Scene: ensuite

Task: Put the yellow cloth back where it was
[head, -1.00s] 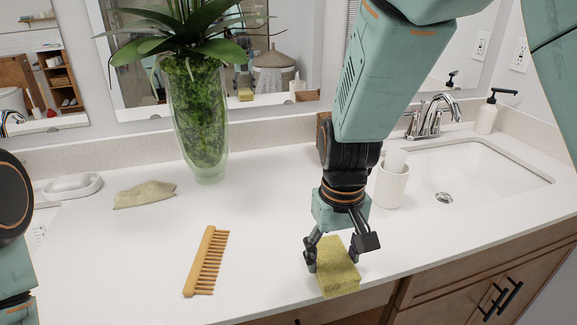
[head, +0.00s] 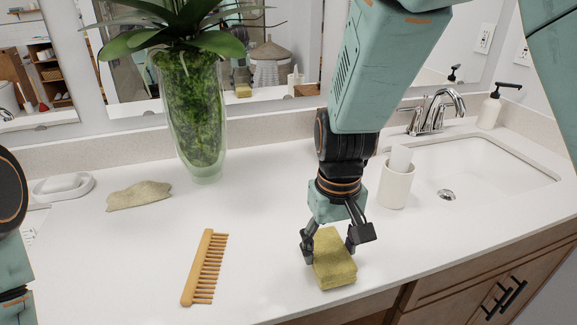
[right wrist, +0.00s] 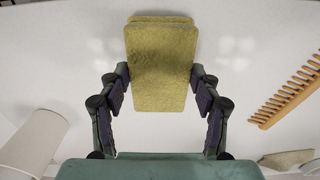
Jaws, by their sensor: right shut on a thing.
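The yellow cloth (head: 335,260) is a folded, block-like piece near the front edge of the white counter. My right gripper (head: 328,248) is shut on it, one finger on each side. In the right wrist view the cloth (right wrist: 161,65) sits between the fingertips of my right gripper (right wrist: 160,84), its far end reaching beyond them. It is at or very near the counter surface; I cannot tell if it touches. My left gripper is not in view; only part of my left arm shows at the left edge.
A wooden comb (head: 205,268) lies left of the cloth. A glass plant vase (head: 196,120) stands behind. A white cup (head: 396,186) and the sink (head: 480,170) are at right. Counter between comb and vase is clear.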

